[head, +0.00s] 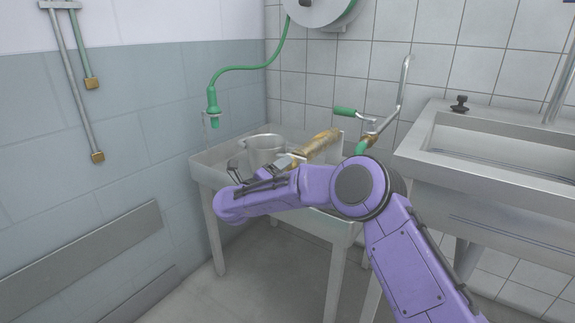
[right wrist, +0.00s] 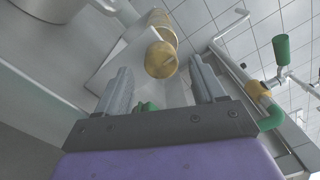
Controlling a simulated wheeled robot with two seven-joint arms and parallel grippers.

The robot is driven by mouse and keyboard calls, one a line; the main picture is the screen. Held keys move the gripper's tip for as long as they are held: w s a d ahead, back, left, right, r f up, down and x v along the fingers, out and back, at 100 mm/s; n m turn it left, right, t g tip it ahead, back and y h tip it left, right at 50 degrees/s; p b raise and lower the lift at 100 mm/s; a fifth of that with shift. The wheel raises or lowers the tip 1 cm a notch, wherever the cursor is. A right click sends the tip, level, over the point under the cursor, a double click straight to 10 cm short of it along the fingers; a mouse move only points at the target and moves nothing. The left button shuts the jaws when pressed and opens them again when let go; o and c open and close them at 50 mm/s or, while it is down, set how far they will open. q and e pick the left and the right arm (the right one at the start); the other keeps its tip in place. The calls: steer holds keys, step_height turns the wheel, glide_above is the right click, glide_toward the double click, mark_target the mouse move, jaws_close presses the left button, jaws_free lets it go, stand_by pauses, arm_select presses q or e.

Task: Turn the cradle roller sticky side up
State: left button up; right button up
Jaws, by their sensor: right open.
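The roller, a yellow-brown cylinder (head: 318,146), lies at a slant over the steel basin in the head view. In the right wrist view the roller (right wrist: 160,58) points its round end at my gripper, just beyond and between the fingers. My right gripper (head: 285,162) is at the roller's near end in the head view, partly hidden by my purple arm. In the right wrist view the right gripper (right wrist: 164,85) is open with nothing clamped. A pale sheet-like part (right wrist: 118,62) lies beside the roller; I cannot tell if it is the cradle. The sticky side cannot be told.
A steel bucket (head: 265,150) stands in the basin (head: 208,160), left of the roller. A tap with a green lever (head: 345,112) rises behind at right. A steel sink (head: 490,150) stands right. A green hose (head: 212,100) hangs at left. A small green part (right wrist: 146,106) shows between the fingers.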

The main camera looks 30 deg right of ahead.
steer(key=v, duration=0.6)
steer(key=shift+p, duration=0.35)
